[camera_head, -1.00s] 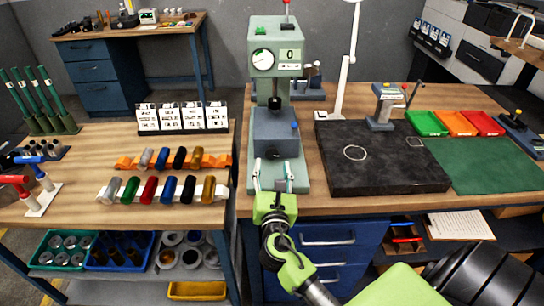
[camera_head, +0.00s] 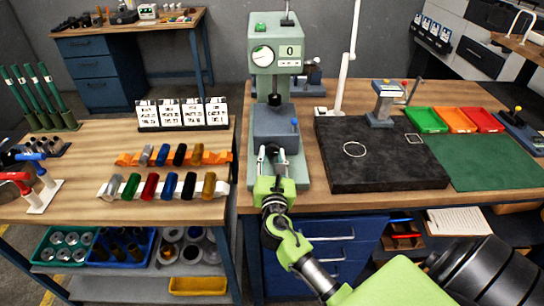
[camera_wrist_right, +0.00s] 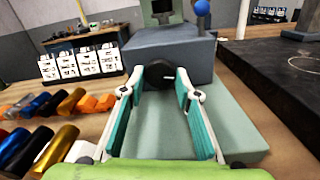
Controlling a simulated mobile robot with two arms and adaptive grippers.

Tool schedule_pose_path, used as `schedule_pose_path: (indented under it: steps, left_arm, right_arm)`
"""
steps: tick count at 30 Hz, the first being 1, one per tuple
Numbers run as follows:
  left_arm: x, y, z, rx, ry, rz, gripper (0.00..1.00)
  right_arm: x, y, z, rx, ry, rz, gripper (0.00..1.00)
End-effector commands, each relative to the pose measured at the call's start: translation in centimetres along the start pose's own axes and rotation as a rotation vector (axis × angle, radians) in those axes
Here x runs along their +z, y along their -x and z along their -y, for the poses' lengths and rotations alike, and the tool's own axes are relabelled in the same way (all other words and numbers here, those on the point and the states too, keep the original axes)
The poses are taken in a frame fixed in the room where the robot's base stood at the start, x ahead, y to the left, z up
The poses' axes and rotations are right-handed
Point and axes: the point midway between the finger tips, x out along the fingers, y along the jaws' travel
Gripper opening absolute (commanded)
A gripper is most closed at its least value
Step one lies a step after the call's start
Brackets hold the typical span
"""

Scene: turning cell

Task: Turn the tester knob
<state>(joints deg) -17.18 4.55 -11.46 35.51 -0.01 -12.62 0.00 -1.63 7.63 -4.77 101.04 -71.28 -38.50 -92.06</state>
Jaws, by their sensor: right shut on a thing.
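The tester (camera_head: 276,75) is a tall grey-green press with a round dial gauge and a display reading 0. It stands on the wooden bench, and its blue-grey block (camera_head: 275,132) sits low on its base plate. The black tester knob (camera_wrist_right: 158,75), with a white mark, is on the front of that block in the right wrist view. My right gripper (camera_head: 272,154) is at the front of the block. My left gripper is not in view.
A black stone plate (camera_head: 380,160) lies right of the tester, with green, orange and red trays (camera_head: 427,120) behind it. On the left bench, coloured cylinders lie in an orange rack (camera_head: 130,159) and a white rack (camera_head: 107,188).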

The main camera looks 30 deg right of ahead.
Motion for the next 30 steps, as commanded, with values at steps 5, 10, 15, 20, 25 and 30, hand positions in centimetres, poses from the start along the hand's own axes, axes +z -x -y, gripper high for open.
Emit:
schedule_pose_path:
  steps: [5,10,15,20,25,30]
  left_arm:
    - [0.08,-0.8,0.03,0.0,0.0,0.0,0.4]
    - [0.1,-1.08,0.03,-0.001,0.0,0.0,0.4]
    - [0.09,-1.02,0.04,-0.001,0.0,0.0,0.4]
    - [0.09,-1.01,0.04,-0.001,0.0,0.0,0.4]
    - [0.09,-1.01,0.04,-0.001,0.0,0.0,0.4]
    - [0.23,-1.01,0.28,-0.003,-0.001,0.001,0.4]
  right_arm:
    - [-0.06,-0.03,0.03,-0.001,-0.163,0.003,0.09]
    - [0.02,-0.03,-0.04,-0.001,-0.272,0.002,0.09]
    - [0.1,-0.03,-0.06,0.0,-0.28,0.002,0.09]
    - [0.12,-0.03,-0.06,0.0,-0.279,0.002,0.4]
    - [0.1,-0.03,-0.06,0.0,-0.278,0.002,0.46]
    - [0.07,0.02,-0.05,0.0,-0.277,0.002,0.46]
